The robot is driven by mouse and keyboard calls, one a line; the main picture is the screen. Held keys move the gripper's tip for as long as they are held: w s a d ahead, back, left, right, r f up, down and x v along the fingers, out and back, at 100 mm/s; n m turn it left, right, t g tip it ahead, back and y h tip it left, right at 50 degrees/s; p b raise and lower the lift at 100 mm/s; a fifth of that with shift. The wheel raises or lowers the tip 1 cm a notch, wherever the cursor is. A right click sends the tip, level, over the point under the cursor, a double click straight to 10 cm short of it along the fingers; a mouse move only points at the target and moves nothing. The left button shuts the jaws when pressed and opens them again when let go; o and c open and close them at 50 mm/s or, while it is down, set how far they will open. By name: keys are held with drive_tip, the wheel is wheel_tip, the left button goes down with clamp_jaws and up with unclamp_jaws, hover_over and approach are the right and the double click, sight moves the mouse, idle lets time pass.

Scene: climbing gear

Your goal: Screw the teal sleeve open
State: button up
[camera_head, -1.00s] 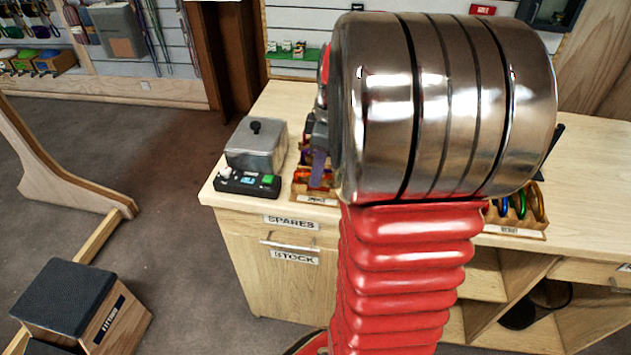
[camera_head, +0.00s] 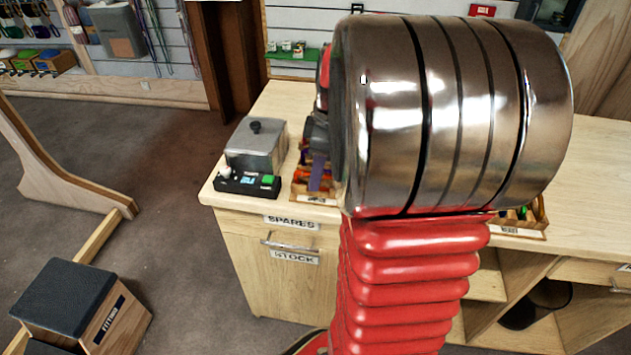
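The teal sleeve does not show; my own arm's large metal joint and red bellows cover the middle of the workbench. Only a small part of my gripper (camera_head: 318,150) shows left of the metal joint, a dark grey piece with a flat purple piece below it. It is over or in front of a wooden tray (camera_head: 312,200) with orange and purple items in it. Whether the fingers are open, or hold anything, is hidden. A second wooden tray (camera_head: 520,233) is partly covered right of the arm, with a bit of green gear showing.
A grey metal box with a black knob (camera_head: 256,145) stands at the bench's left end, behind a black device with a green button (camera_head: 247,184). The bench top (camera_head: 590,190) is clear at the right. A padded wooden block (camera_head: 75,305) stands on the floor at left.

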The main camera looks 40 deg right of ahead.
drive_tip(key=shift+f, duration=1.4)
drive_tip(key=shift+d, duration=0.1)
drive_tip(key=shift+w+d, duration=0.4)
drive_tip(key=shift+d, duration=0.1)
drive_tip(key=shift+r, duration=0.15)
drive_tip(key=shift+w+r, duration=0.1)
drive_tip(key=shift+r, duration=1.2)
drive_tip(key=shift+s+a, duration=0.45)
drive_tip(key=shift+a, duration=0.2)
